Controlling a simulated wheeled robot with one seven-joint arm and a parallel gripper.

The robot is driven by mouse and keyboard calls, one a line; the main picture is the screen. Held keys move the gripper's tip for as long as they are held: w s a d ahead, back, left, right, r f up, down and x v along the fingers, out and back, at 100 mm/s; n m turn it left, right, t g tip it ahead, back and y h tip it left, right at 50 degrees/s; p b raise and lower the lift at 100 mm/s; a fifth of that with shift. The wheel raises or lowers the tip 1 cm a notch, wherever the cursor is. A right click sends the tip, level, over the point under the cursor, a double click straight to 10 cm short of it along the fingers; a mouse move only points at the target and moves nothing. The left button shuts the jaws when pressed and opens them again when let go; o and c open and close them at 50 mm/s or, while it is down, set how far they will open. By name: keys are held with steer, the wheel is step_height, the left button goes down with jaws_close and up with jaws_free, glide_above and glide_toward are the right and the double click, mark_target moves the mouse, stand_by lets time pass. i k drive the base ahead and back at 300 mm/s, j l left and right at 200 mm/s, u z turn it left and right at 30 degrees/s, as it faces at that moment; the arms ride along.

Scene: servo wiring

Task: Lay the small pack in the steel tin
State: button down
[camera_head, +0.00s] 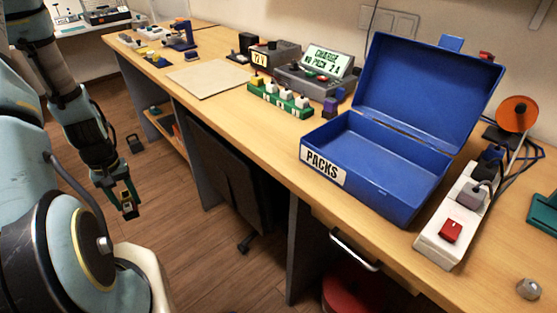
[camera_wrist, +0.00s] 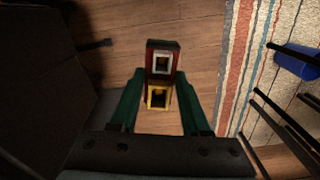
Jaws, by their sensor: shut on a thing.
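My gripper (camera_head: 128,207) hangs over the wooden floor, left of the workbench and well away from it. It is shut on a small dark block with red and yellow parts, which looks like the small pack (camera_wrist: 163,58). In the wrist view the green fingers (camera_wrist: 158,98) hold it from both sides, with square openings facing the camera. The only tin-like container I see is the blue box (camera_head: 375,185) labelled PACKS, on the bench at right. Its lid (camera_head: 430,95) stands open, and the visible inside looks empty.
A white power strip (camera_head: 450,225) with a red switch lies right of the box. A charger with a display (camera_head: 322,70) and a green rack (camera_head: 280,98) stand behind it, left. A flat board (camera_head: 208,78) lies farther along. A black chair (camera_head: 235,180) is under the bench.

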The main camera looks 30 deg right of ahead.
mark_target(369, 168)
steer(key=k+z, duration=0.2)
steer(key=z, duration=0.85)
